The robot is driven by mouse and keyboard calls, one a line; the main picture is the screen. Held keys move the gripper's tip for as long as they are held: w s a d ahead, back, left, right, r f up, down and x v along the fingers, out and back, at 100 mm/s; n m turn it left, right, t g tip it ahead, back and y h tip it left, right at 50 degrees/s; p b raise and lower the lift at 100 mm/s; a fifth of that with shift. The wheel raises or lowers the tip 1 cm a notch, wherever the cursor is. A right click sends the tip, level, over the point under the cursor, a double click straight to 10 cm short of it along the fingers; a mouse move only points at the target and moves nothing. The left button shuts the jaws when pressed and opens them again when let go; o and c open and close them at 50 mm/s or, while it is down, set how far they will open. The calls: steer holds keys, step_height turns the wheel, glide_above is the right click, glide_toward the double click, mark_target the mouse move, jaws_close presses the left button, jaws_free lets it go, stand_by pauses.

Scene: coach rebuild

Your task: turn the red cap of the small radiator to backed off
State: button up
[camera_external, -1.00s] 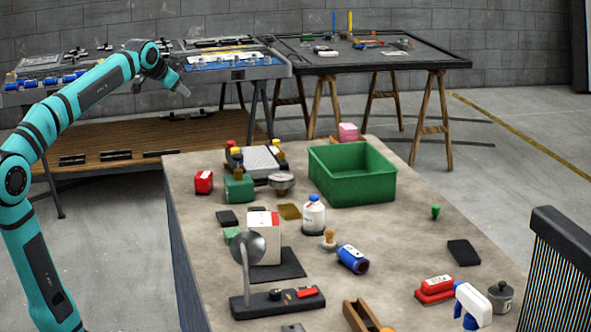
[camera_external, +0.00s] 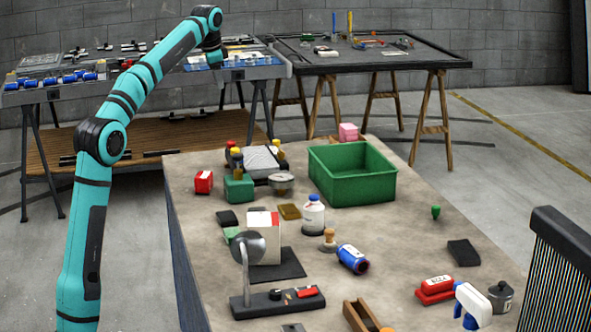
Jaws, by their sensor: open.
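The small radiator (camera_external: 262,163) appears to be the low grey-topped block with dark ends near the far left of the near table. A red cap (camera_external: 231,145) shows at its back left, with yellow caps near it. The red cap's turned position is too small to read. My gripper (camera_external: 217,59) is open, high above and behind the radiator, slightly to its left in the picture. It is apart from the cap, and its fingers are mostly hidden by my wrist.
A green crate (camera_external: 352,190) stands right of the radiator. A green block (camera_external: 239,188), a red box (camera_external: 204,182) and a round metal tin (camera_external: 281,184) sit in front of it. A white carton (camera_external: 264,238) and a lamp (camera_external: 248,246) stand nearer.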

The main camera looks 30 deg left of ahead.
mark_target(230, 142)
steer(key=w+f+m+g, duration=0.2)
steer(key=w+f+g, duration=0.1)
steer(key=w+f, duration=0.35)
steer(key=f, duration=1.6)
steer(key=shift+w+a+f, duration=0.1)
steer(key=shift+a+f, duration=0.1)
steer(key=shift+a, duration=0.1)
steer(key=shift+c, duration=0.2)
steer(key=c, duration=1)
